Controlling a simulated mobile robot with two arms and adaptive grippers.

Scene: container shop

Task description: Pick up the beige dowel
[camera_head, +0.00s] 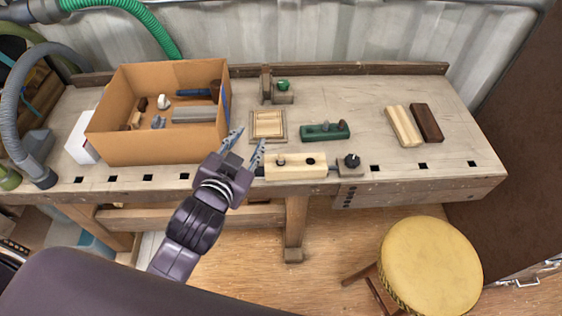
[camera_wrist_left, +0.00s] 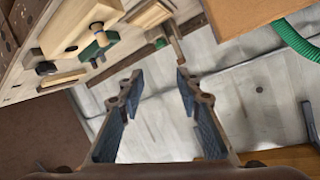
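I cannot tell for sure which piece is the beige dowel. A small tan piece (camera_head: 135,119) lies in the left part of the cardboard box (camera_head: 150,150). Short pegs also stand in the green block (camera_head: 312,133) and on the cream block (camera_head: 295,172), too small to tell their colour well. My left gripper (camera_head: 246,146) is open and empty, its fingers spread above the bench's front part, between the box and the cream block. In the left wrist view, its two fingers (camera_wrist_left: 158,78) are wide apart with nothing between them. My right gripper is not in view.
The box also holds a blue-handled tool (camera_head: 192,94), a grey slab (camera_head: 194,114) and small pieces. A slatted wooden tray (camera_head: 268,125) lies beyond my gripper. Cream (camera_head: 402,125) and dark brown (camera_head: 427,123) bars lie at right. A yellow stool (camera_head: 430,265) stands in front.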

